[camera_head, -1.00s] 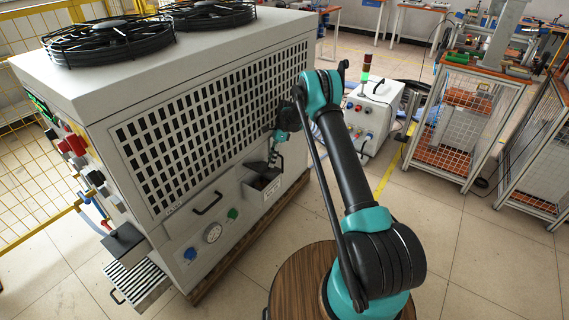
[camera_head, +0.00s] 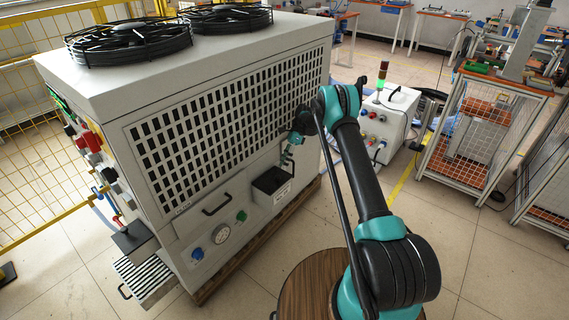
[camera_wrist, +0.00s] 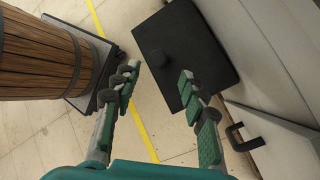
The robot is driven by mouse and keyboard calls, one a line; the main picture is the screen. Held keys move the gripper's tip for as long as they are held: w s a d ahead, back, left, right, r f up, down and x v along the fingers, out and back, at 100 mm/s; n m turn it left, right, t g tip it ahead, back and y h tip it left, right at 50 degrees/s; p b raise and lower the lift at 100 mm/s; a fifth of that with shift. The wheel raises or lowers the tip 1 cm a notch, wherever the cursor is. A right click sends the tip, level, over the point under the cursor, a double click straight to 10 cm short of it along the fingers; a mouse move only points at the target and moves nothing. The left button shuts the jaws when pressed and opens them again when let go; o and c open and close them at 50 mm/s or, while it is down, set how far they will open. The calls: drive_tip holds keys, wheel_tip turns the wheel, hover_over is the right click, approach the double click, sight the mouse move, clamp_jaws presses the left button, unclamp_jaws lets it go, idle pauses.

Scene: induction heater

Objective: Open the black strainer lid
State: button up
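The black strainer lid (camera_wrist: 205,45) is a flat black square with a short round knob (camera_wrist: 153,59) near one edge in the wrist view. It appears to lie flat. In the head view, the black-topped strainer box (camera_head: 272,181) juts from the front of the white machine. My gripper (camera_wrist: 160,80) is open, with its two fingers spread on either side of the knob's line. The knob shows between and just beyond the fingertips, with no visible contact. In the head view my gripper (camera_head: 289,155) hangs just above and right of the box.
The white machine (camera_head: 90,87) with a grille and two top fans stands beside the box. A black handle (camera_wrist: 240,137) is close to the right finger. Tiled floor (camera_head: 455,250) lies open at right.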

wheel_tip(320, 180, up, 10)
idle(0.7)
